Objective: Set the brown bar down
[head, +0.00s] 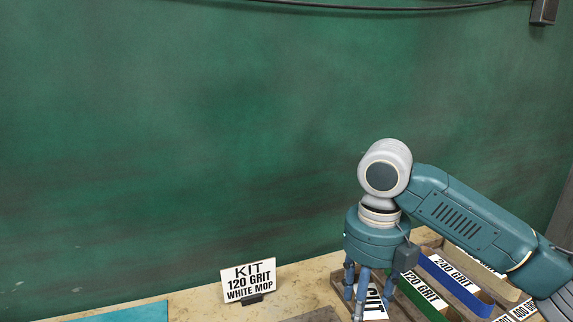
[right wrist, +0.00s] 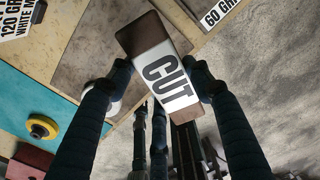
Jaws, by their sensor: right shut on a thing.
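The brown bar (right wrist: 143,35) carries a white label reading CUT and is gripped between the fingers of my right gripper (right wrist: 160,78) in the right wrist view. In the head view my right gripper (head: 368,290) points down at the lower right, and part of the bar's white label (head: 375,302) shows between its fingers. Whether the bar touches anything beneath it cannot be told. My left gripper is in neither view.
A KIT 120 GRIT WHITE MOP sign (head: 248,281) stands on the bench. A teal mat (right wrist: 30,85) bears a yellow disc (right wrist: 42,127). A grey-brown mat (right wrist: 95,45) lies beside it. Trays with grit labels (head: 455,285) stand right of my gripper. A green wall is behind.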

